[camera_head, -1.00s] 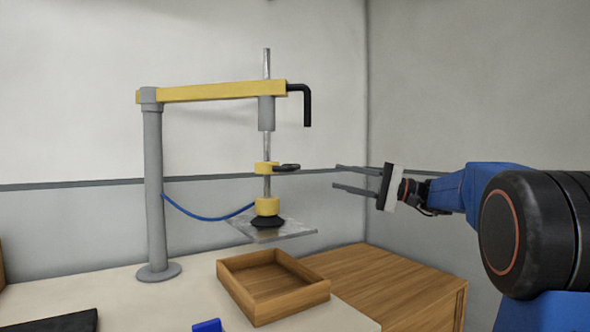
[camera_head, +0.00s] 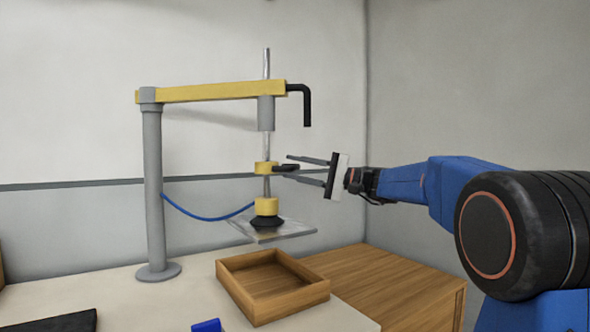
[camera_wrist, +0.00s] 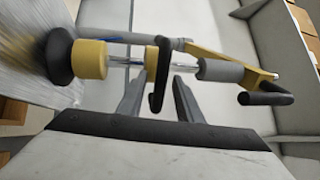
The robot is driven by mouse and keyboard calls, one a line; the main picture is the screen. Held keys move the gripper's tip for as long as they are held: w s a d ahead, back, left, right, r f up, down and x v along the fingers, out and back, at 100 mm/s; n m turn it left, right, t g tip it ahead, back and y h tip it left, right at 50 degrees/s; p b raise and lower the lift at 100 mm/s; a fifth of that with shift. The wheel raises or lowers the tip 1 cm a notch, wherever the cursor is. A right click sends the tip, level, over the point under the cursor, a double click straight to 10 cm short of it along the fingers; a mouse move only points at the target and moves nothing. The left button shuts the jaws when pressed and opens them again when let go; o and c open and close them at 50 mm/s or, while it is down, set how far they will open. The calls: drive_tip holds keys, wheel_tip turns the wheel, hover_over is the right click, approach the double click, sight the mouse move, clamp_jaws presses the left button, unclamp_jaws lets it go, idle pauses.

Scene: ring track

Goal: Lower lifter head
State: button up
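The lifter has a grey post (camera_head: 153,195), a yellow arm (camera_head: 222,91) and a vertical rod. Its head is a yellow collar (camera_head: 266,206) over a black suction cup (camera_head: 267,222), with a clear plate (camera_head: 272,233) at the cup. A yellow block (camera_head: 262,168) with a black handle (camera_head: 287,167) sits on the rod above the head. My gripper (camera_head: 297,167) is open at the right of the rod, its fingers reaching toward the handle. In the wrist view the black handle (camera_wrist: 160,75) shows between my two open fingers (camera_wrist: 157,95); I cannot tell whether they touch it.
A wooden tray (camera_head: 310,295) stands below the plate. A wooden box (camera_head: 390,285) stands at the right. A blue block (camera_head: 206,326) and a black mat (camera_head: 55,322) lie at the front. A black crank (camera_head: 307,105) hangs above. A blue hose (camera_head: 205,217) joins post and head.

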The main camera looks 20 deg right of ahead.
drive_tip(key=shift+w+a, duration=0.1)
drive_tip(key=shift+a, duration=0.05)
clamp_jaws()
wheel_tip(320, 180, down, 9)
drive_tip(key=shift+f, duration=0.2)
unclamp_jaws()
idle(0.4)
drive_tip(key=v, duration=1.7)
